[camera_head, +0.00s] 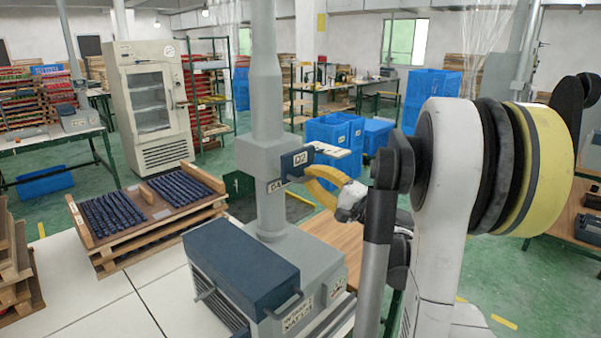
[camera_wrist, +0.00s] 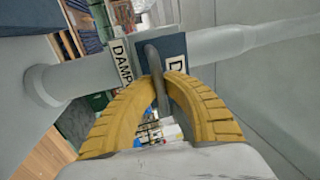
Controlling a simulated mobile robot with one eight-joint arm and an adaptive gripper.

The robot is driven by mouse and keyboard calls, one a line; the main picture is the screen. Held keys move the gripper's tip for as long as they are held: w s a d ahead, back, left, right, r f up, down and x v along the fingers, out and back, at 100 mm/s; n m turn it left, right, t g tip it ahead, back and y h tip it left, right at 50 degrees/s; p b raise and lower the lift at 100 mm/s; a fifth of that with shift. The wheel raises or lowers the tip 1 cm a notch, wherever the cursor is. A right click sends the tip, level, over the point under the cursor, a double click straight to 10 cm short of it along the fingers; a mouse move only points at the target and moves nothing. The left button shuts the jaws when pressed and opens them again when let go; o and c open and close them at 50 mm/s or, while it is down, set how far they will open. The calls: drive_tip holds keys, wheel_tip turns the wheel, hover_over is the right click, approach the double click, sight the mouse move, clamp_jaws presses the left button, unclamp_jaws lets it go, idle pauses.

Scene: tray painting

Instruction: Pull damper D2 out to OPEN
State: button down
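Damper D2 (camera_head: 297,159) is a dark blue plate with a white D2 label, on a grey box around the vertical grey duct (camera_head: 266,90). In the wrist view the blue plate (camera_wrist: 176,45) carries a dark grey bar handle (camera_wrist: 154,62). My gripper (camera_head: 312,173) has yellow ribbed fingers and reaches the plate from the right. In the wrist view my gripper (camera_wrist: 166,80) has its fingertips closed around the handle, one on each side. A pale strip (camera_head: 328,149) juts right from the plate's top. The far side of the handle is hidden.
Below the duct stands a grey machine with a dark blue cover (camera_head: 240,262) and a front handle. A wooden pallet with trays of dark parts (camera_head: 180,190) lies at left. Blue crates (camera_head: 335,130) stand behind. My arm fills the right foreground.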

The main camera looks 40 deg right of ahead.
drive_tip(key=v, duration=0.4)
drive_tip(key=shift+s+r, duration=0.2)
drive_tip(key=shift+r, duration=0.1)
drive_tip(key=c, duration=1.5)
unclamp_jaws()
drive_tip(key=shift+s, duration=0.2)
drive_tip(key=shift+o, duration=0.2)
drive_tip(key=shift+w, duration=0.1)
drive_tip(key=v, duration=1.2)
